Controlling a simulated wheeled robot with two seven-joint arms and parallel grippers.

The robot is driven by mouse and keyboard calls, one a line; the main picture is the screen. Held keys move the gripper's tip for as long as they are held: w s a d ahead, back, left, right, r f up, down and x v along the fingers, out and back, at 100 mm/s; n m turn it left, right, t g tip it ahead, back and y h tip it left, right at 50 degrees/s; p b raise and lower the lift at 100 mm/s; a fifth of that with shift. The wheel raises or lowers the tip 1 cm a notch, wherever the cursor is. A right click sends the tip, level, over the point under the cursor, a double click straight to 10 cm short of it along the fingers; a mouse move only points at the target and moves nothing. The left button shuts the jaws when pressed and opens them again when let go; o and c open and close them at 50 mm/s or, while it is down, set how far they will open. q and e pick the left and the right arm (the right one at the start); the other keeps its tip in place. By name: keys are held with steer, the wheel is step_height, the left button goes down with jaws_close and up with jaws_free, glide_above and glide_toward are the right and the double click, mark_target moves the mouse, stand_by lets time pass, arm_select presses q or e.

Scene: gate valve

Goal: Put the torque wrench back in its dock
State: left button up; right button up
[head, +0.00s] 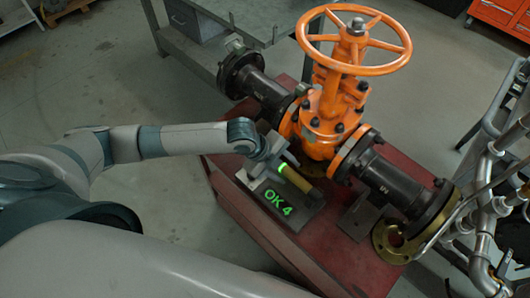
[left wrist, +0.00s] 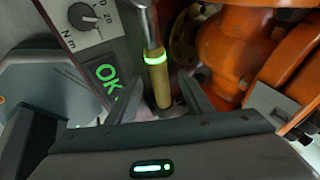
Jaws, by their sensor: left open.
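The torque wrench (head: 299,179) has a yellow handle and a glowing green ring. It lies along the dock (head: 266,193), a dark and grey unit with a green "OK 4" display, on the red bench. In the left wrist view, the wrench (left wrist: 160,88) shows its metal shaft and handle beside the dock panel (left wrist: 100,45) with its knob and "N m" marking. My left gripper (head: 272,157) is at the dock's upper side. In the left wrist view its open fingers (left wrist: 160,95) stand on either side of the handle, without visible grip. Whether the wrench is fully seated is unclear.
An orange gate valve (head: 323,128) with a large handwheel (head: 355,37) stands close to the right of the dock, on black flanged pipes. The red bench (head: 250,222) holds them. Metal pipework (head: 490,200) stands at the right. A grey table (head: 215,40) is behind.

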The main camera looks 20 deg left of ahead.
arm_select(q)
steer(key=b+v, duration=0.2)
steer(key=v, duration=1.2)
steer(key=shift+d+f, duration=0.1)
steer(key=shift+d, duration=0.05)
